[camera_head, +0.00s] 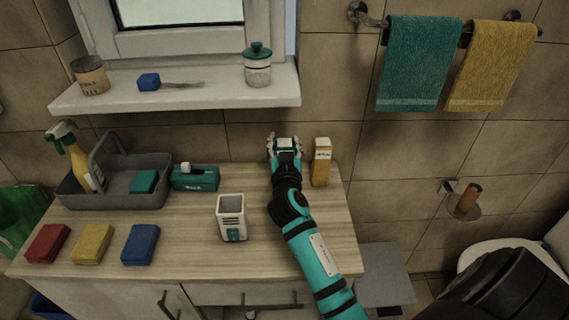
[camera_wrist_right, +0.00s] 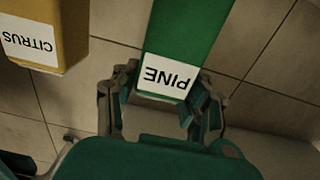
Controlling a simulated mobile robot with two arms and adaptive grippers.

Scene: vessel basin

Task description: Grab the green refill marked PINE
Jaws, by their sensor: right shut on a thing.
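The green refill marked PINE (camera_wrist_right: 187,35) stands between the fingers of my right gripper (camera_wrist_right: 162,98) in the right wrist view, its white label facing the camera upside down. In the head view my right gripper (camera_head: 285,145) is at the back of the wooden counter, shut on the refill, whose top shows small between the fingers. The gripper hides most of it there, and I cannot tell whether its base touches the counter. My left gripper is not in view.
The yellow CITRUS refill (camera_head: 321,168) stands close to the right of my right gripper; it also shows in the wrist view (camera_wrist_right: 48,28). A white holder (camera_head: 231,218), a teal box (camera_head: 195,178) and a grey caddy (camera_head: 112,196) are to the left. A window sill (camera_head: 205,92) is above.

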